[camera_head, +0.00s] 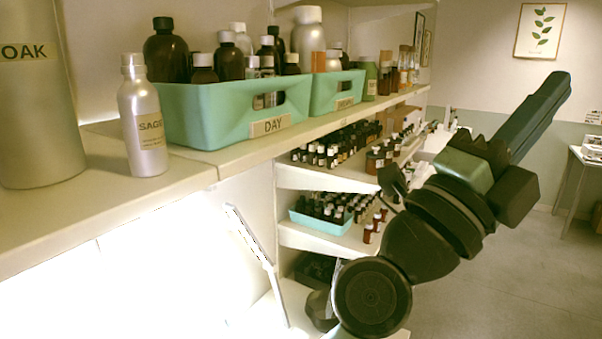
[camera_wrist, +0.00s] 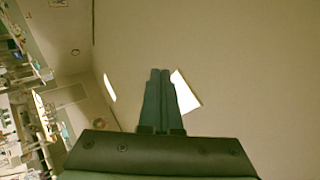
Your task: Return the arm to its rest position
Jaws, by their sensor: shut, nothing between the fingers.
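My gripper (camera_head: 562,82) is at the right in the head view, at the end of my raised arm. It points up and to the right, in the air, clear of the shelves. In the wrist view my gripper's fingers (camera_wrist: 160,76) lie side by side, pressed together with nothing between them. Beyond them that view shows mostly plain wall or ceiling and a white bright patch (camera_wrist: 185,92).
A silver SAGE bottle (camera_head: 143,118) and a large OAK canister (camera_head: 40,120) stand on the top shelf (camera_head: 120,203) at left. A green DAY bin (camera_head: 205,115) holds bottles, with another green bin (camera_head: 335,92) beside it. Lower shelves hold small bottles. Floor at right is open.

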